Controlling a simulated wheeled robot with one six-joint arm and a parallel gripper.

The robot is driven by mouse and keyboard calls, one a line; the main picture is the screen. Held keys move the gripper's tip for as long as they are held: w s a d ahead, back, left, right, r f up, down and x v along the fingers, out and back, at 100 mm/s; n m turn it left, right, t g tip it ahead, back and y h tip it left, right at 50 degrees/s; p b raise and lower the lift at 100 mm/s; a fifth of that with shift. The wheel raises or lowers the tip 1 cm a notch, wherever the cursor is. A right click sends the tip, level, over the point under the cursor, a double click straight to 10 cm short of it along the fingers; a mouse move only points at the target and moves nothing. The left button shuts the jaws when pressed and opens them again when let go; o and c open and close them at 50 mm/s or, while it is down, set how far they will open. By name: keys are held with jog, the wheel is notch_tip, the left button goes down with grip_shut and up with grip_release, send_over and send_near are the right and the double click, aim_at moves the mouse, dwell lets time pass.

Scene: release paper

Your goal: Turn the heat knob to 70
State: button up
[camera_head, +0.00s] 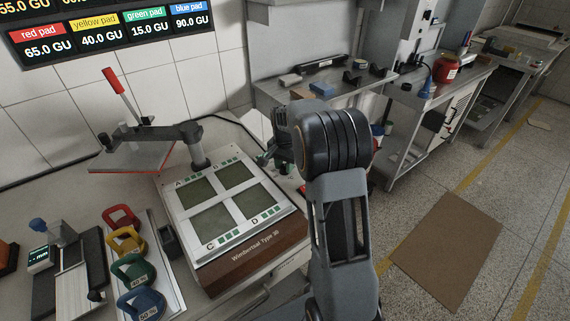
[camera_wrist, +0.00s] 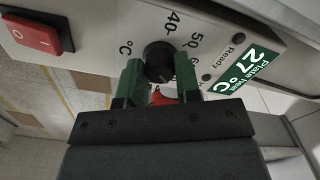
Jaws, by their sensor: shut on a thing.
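The black heat knob (camera_wrist: 158,60) is in the upper middle of the wrist view, on a pale panel (camera_wrist: 95,40) with the marks 40, 50 and part of 60 beside it. My gripper (camera_wrist: 160,75) has its two green fingers on either side of the knob and is shut on it. The knob's pointer setting is not clear to me, and the 70 mark is hidden. A green display (camera_wrist: 243,72) reads 27 °C. In the head view my gripper (camera_head: 268,158) is at the right side of the press (camera_head: 232,205), partly hidden by my arm.
A red switch (camera_wrist: 35,34) is on the same panel at the left of the wrist view. The press's swing arm with red handle (camera_head: 117,82) stands back left. Coloured pads (camera_head: 125,240) lie at the left. A bench with tools (camera_head: 330,82) is behind.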

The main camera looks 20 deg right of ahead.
aim_at(284, 165)
jog(key=shift+m, duration=0.4)
dwell(0.3)
jog(key=o, duration=0.9)
notch_tip(284, 165, up, 14)
jog(key=shift+f, duration=0.1)
dwell(0.5)
